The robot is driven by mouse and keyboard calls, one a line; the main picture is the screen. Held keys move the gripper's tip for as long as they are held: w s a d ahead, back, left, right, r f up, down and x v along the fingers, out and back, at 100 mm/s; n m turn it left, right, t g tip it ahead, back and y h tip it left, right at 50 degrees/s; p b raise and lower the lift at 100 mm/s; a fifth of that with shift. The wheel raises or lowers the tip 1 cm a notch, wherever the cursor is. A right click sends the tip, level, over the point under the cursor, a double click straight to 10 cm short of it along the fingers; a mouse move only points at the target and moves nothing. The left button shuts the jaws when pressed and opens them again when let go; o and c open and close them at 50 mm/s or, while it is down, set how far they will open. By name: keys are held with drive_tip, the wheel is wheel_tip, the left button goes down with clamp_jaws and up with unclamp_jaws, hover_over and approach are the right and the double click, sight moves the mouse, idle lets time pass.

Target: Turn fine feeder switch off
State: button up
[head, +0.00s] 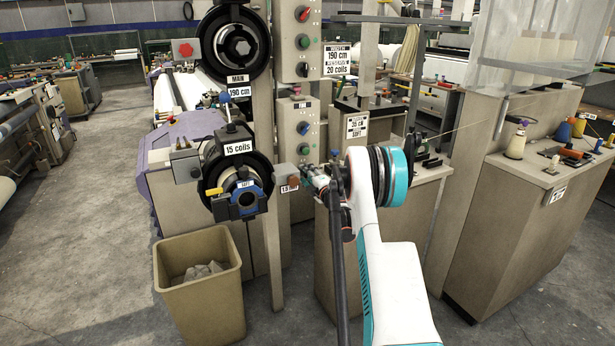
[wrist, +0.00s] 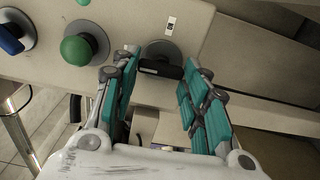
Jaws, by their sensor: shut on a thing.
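A black rotary switch (wrist: 161,69) on a round grey base sits on the beige panel in the wrist view, with a small white label above it. My gripper (wrist: 163,76) has its teal-padded fingers on either side of this switch and is shut on it. The switch's bar lies nearly level, slightly tilted, in that view. In the head view my gripper (head: 312,175) is at the lower part of the small control panel (head: 286,128) on the column. The gripper and arm hide the switch there.
A green button (wrist: 84,49) and a blue switch (wrist: 10,38) sit left of my fingers on the same panel. An orange-brown knob (head: 293,181) is close by my gripper. A beige bin (head: 203,305) stands on the floor; a beige cabinet (head: 335,250) stands behind my arm.

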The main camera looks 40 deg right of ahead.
drive_tip(key=o, duration=1.1)
drive_tip(key=shift+a, duration=0.1)
drive_tip(key=v, duration=1.2)
drive_tip(key=shift+f, duration=0.1)
